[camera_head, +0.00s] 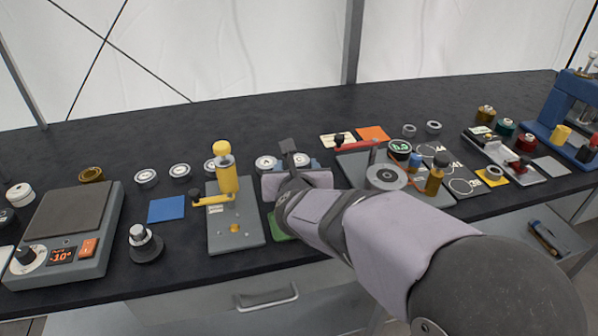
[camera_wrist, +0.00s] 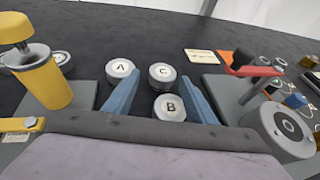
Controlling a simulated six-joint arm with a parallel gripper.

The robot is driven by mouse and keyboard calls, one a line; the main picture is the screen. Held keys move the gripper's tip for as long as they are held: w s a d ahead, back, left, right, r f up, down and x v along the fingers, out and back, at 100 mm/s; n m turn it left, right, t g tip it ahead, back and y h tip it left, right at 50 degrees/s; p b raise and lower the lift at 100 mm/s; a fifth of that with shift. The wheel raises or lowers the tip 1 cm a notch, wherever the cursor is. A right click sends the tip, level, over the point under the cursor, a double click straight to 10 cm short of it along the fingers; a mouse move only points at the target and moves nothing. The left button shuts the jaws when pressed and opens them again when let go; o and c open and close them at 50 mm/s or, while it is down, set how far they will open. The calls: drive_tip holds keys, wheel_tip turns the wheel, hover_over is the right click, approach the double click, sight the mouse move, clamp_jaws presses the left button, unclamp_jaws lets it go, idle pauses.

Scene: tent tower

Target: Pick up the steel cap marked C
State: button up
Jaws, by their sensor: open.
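The steel cap marked C (camera_wrist: 162,74) is a short round cap with a pale lettered top. In the wrist view it stands just beyond the fingertips, between their lines. The steel cap marked B (camera_wrist: 170,107) stands nearer, between the two blue fingers. The steel cap marked A (camera_wrist: 121,68) stands outside the left finger. My gripper (camera_wrist: 160,80) is open and holds nothing. In the head view my gripper's lavender body partly hides the caps, and its fingers are hard to make out there.
A yellow-handled press (camera_head: 228,178) stands left of my gripper. A grey plate with a red lever (camera_head: 355,145) is on the right. A scale (camera_head: 70,230) sits at the far left. Several round tins stand along the back left. Dark table behind the caps is clear.

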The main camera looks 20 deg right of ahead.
sight(299, 160)
drive_tip(key=shift+d+m, duration=0.1)
drive_tip(key=shift+m, duration=0.3)
drive_tip(key=shift+x, duration=3.7)
drive_tip(key=shift+s+d+f, duration=0.1)
drive_tip(key=shift+d, duration=0.1)
drive_tip(key=c, duration=1)
drive_tip(key=shift+r+p, duration=2.05)
drive_tip(key=shift+r, duration=3.05)
